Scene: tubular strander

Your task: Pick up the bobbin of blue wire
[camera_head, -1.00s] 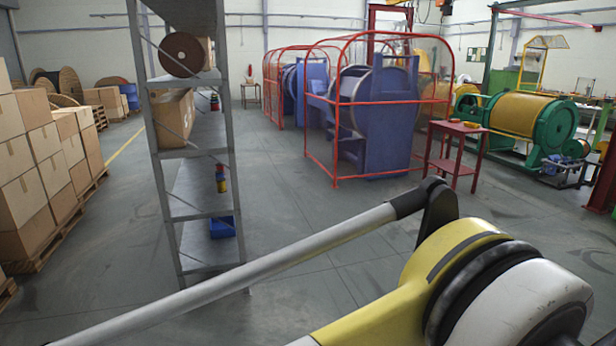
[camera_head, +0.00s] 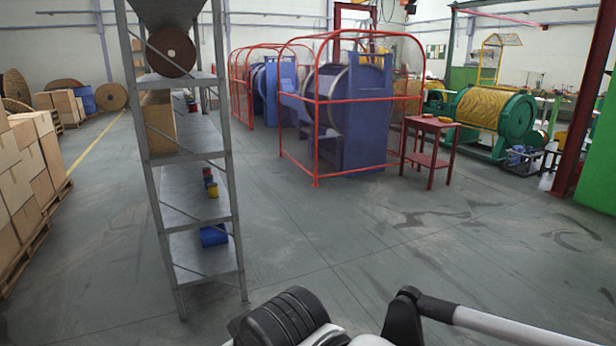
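A grey metal shelf rack (camera_head: 229,190) stands left of centre. On one of its middle shelves sit a few small red, blue and yellow items. The small blue one (camera_head: 209,182) lies between the red and the yellow; it may be the bobbin of blue wire, but it is too small to tell. A larger blue object (camera_head: 214,236) sits on the lowest visible shelf; I cannot tell whether it is a bin or a bobbin. My gripper is not in view; only links of my arm show along the bottom edge, well apart from the rack.
A brown reel (camera_head: 171,51) and a cardboard box (camera_head: 160,122) are on upper shelves. Stacked cartons (camera_head: 28,165) stand at left. A red-caged machine (camera_head: 345,110), a red table (camera_head: 430,130) and a green machine (camera_head: 495,115) stand beyond. The floor right of the rack is clear.

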